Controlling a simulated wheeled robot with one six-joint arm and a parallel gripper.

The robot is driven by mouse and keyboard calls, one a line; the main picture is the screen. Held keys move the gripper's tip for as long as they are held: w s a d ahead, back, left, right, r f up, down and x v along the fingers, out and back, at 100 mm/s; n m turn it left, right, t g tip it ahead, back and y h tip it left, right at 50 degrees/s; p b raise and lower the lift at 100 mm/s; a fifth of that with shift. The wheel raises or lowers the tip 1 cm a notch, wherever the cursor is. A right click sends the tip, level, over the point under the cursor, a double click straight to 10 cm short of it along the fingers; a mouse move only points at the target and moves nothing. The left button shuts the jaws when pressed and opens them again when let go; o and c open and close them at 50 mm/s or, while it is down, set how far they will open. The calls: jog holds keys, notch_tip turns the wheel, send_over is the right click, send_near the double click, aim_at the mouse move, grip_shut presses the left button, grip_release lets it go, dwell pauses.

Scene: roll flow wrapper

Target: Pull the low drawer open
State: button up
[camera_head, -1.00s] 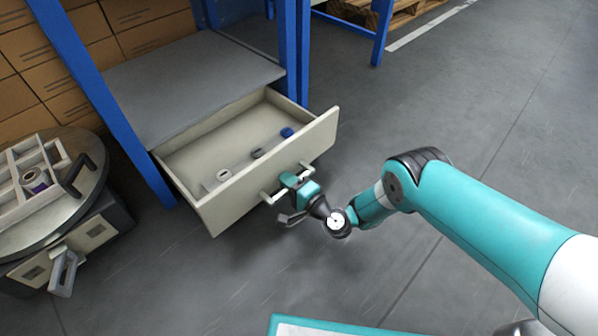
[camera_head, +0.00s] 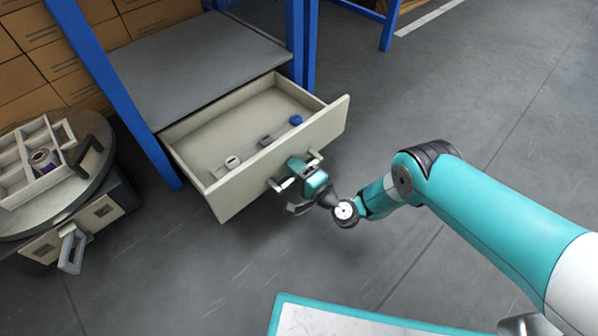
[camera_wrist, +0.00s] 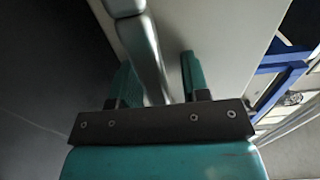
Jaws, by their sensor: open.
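The low drawer (camera_head: 285,160) is pulled out from under the grey shelf, with its inside showing. A bar handle (camera_head: 313,158) runs across its front panel; its middle is hidden behind my gripper. My gripper (camera_head: 292,176) is at the handle, its jaws open. In the wrist view the two teal fingers of my gripper (camera_wrist: 160,78) stand apart, with the grey handle bar (camera_wrist: 143,50) passing between them. The drawer's pale front (camera_wrist: 215,35) fills the area beyond. I cannot tell whether a finger touches the bar.
Several small items, including a blue one (camera_head: 296,120), lie in the drawer. Blue posts (camera_head: 150,150) frame the shelf (camera_head: 195,75). A round stand (camera_head: 105,180) with a divided tray (camera_head: 42,165) is at the left.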

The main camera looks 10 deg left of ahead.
jog(key=shift+d, duration=0.15)
jog(key=p+v, duration=1.5)
jog(key=v, duration=0.2)
jog(key=shift+s, duration=0.2)
jog(key=shift+w, duration=0.15)
